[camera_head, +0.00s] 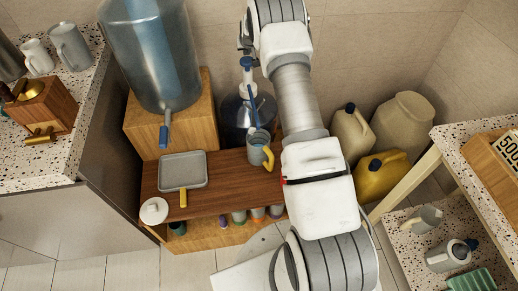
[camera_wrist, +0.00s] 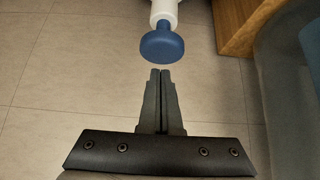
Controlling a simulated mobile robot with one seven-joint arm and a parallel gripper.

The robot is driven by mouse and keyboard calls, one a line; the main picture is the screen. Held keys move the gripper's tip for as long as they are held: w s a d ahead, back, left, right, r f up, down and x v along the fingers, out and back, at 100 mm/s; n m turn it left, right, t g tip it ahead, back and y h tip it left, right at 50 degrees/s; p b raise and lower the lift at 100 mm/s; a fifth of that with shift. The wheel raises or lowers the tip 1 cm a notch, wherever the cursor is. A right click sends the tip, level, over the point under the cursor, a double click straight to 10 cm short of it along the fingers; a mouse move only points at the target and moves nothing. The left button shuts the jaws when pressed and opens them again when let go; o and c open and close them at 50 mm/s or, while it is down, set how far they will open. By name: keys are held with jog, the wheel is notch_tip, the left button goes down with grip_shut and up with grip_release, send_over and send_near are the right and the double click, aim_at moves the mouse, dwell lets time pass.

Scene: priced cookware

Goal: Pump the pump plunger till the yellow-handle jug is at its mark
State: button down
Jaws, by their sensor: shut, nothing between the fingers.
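The pump plunger has a round blue top (camera_head: 246,62) on a white neck, above a clear bottle (camera_head: 233,115) behind the wooden bench. In the wrist view the blue top (camera_wrist: 161,46) is just beyond my fingertips, with a small gap in the picture. The grey yellow-handle jug (camera_head: 256,152) stands upright at the bench's right end, below the pump's blue spout (camera_head: 253,104). Bluish liquid seems to show inside it; its mark cannot be made out. My gripper (camera_wrist: 160,73) is shut and empty. In the head view it is small, above the plunger and partly hidden by my arm.
A big water bottle (camera_head: 152,50) with a blue tap stands on a wooden box (camera_head: 195,128) at left. Beige and yellow canisters (camera_head: 380,176) stand right of my arm.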

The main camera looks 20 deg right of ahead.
aim_at(247, 61)
dwell(0.3)
jog(key=shift+f+b, duration=1.85)
jog(key=shift+f, duration=0.35)
jog(key=shift+r, duration=0.1)
jog(key=shift+r+p, duration=0.75)
jog(key=shift+r, duration=1.4)
